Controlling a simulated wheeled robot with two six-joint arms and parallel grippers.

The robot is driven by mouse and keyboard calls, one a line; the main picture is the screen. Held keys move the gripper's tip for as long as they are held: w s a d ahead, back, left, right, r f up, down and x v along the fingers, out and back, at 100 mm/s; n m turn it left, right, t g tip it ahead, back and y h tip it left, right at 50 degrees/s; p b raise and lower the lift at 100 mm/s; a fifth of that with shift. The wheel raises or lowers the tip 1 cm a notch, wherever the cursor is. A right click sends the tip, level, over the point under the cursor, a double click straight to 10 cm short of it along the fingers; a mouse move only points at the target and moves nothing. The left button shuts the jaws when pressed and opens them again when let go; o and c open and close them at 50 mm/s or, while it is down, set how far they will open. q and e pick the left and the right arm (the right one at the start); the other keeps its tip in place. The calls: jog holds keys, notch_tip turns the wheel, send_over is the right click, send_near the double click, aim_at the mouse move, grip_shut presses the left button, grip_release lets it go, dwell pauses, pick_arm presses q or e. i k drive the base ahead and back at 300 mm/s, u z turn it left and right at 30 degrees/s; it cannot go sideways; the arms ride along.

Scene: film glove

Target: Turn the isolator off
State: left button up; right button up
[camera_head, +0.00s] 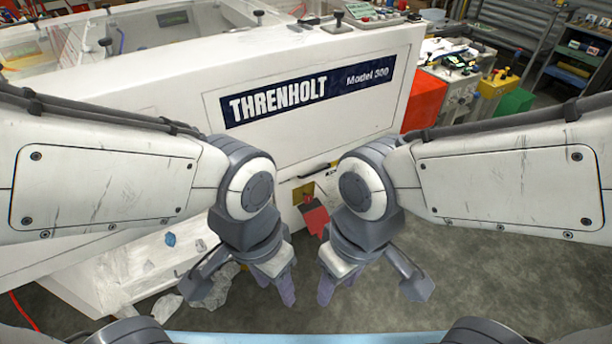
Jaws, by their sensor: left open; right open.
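On the lower front of the white THRENHOLT machine (400,60), a small yellow plate (298,193) sits below a black handle. A red part (315,216) hangs or juts out at its lower right; this looks like the isolator, but its exact shape and position are too small to tell. My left gripper (275,283) is open and empty, below and left of it in the picture. My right gripper (338,284) is open and empty, below and right of it. My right wrist comes close to the red part's edge in the picture.
A dark bar handle (309,172) is on the machine front above the yellow plate. Crumpled clear film (210,288) lies at lower left. Red (423,100) and green (514,102) boxes stand at right. Grey floor (480,275) is open at lower right.

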aim_at(308, 199)
jog(key=k, duration=0.6)
jog(key=u, duration=0.4)
jog(key=i, duration=1.4)
jog(key=z, duration=0.6)
